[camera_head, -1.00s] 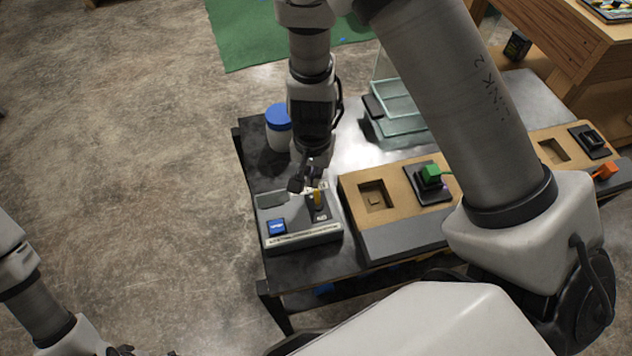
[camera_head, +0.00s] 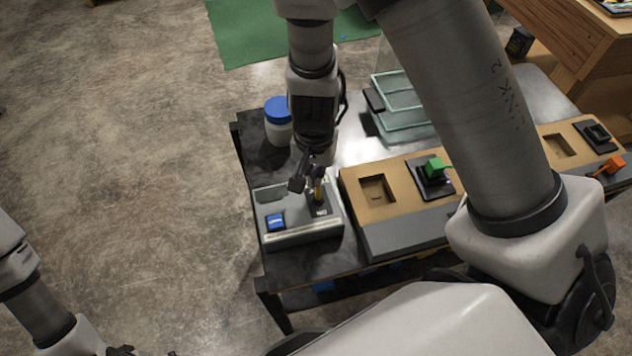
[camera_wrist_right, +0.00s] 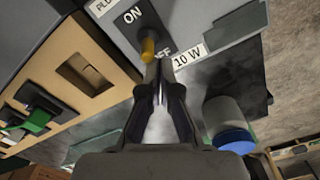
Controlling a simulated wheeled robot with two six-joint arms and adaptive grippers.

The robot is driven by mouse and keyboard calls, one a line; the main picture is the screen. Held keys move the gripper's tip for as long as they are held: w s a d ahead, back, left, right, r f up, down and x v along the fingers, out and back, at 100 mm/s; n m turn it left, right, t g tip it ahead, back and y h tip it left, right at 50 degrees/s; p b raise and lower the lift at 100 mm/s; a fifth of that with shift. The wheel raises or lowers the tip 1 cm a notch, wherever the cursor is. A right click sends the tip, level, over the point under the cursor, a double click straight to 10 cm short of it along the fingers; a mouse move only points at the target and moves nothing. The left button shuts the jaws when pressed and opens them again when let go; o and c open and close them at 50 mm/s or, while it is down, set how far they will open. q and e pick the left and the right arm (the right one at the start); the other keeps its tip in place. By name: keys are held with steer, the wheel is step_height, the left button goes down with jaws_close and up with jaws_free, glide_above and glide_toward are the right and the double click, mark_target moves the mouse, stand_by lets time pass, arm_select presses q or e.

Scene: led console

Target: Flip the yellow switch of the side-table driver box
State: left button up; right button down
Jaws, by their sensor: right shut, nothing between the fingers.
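The grey driver box (camera_head: 290,228) stands on the left front of the dark side table (camera_head: 300,261). Its yellow switch (camera_head: 318,188) sits on a dark plate at the box's right side. In the right wrist view the yellow switch (camera_wrist_right: 148,48) shows between the ON and OFF labels, its tip toward me. My right gripper (camera_head: 305,185) is shut and empty, just beside the switch; its fingertips (camera_wrist_right: 158,66) are very close to the switch tip. I cannot tell if they touch. My left arm shows at the lower left, its gripper (camera_head: 130,352) mostly cut off by the frame edge.
A blue button (camera_head: 275,222) is on the box's left front. A wooden console (camera_head: 405,188) with a green plug (camera_head: 434,167) stands to the right. A blue-lidded jar (camera_head: 278,122) and a glass container (camera_head: 400,110) stand behind.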

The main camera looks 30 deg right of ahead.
steer(key=shift+s+f+b, duration=0.1)
steer(key=shift+s+b, duration=0.15)
steer(key=shift+b, duration=0.1)
steer(key=shift+a, duration=0.1)
step_height(320, 180, up, 7)
steer(key=p, duration=0.8)
steer(key=shift+w, duration=0.35)
